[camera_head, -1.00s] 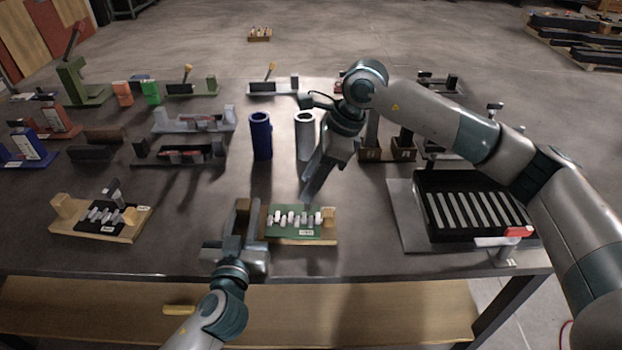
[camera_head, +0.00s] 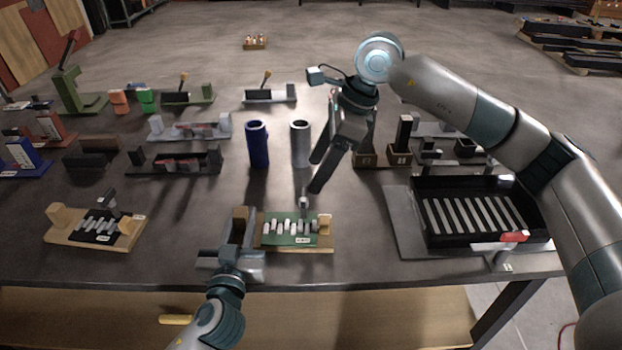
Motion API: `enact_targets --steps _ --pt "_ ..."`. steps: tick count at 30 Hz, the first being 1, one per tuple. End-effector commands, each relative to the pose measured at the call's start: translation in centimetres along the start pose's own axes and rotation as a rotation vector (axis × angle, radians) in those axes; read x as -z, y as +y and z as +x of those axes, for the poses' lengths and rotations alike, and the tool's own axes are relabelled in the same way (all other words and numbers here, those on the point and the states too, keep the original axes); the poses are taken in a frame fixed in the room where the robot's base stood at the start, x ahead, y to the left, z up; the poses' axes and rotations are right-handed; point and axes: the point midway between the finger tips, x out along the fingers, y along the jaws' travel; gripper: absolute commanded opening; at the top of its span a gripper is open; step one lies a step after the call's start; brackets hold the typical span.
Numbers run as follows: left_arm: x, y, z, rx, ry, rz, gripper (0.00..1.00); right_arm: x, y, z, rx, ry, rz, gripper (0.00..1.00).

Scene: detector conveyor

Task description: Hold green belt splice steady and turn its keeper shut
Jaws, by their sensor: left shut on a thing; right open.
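The green belt splice (camera_head: 289,240) lies on a wooden base near the table's front edge, with several pale lacing pieces across it. A grey upright keeper (camera_head: 304,204) stands at its back edge, right of its middle. My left gripper (camera_head: 241,232) is shut on the wooden block (camera_head: 241,214) at the left end of the splice's base. My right gripper (camera_head: 318,172) is open and empty, above and behind the splice, apart from the keeper. Its fingers point down and to the left.
A similar black splice (camera_head: 96,230) on a wooden base lies to the left. A blue cylinder (camera_head: 258,145) and a grey cylinder (camera_head: 300,145) stand behind the green splice. A black slatted tray (camera_head: 480,236) with a red-tipped handle lies to the right.

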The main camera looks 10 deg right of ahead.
Motion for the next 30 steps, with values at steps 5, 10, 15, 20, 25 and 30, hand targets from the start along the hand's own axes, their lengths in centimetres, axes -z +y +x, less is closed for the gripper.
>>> enact_targets --steps 5,10,15,20,25,30 --pt "0.0 0.0 0.0 0.000 0.000 0.000 0.00 0.0 -0.1 -3.1 0.003 -0.001 0.000 0.61" --pt "0.0 0.0 0.0 0.000 0.000 0.000 0.00 0.0 -0.1 -5.0 0.002 0.000 0.001 0.61" --pt "0.0 0.0 0.0 0.000 0.000 0.000 0.00 0.0 0.0 -5.6 -0.001 0.000 0.001 0.61" --pt "0.0 0.0 0.0 0.000 0.000 0.000 0.00 0.0 0.0 -5.7 -0.001 0.000 0.001 0.61" --pt "0.0 0.0 0.0 0.000 0.000 0.000 0.00 0.0 0.0 -5.6 0.000 0.000 0.001 0.61" --pt "0.0 0.0 0.0 0.000 0.000 0.000 0.45 0.0 0.0 -5.6 0.000 0.000 0.001 0.61"
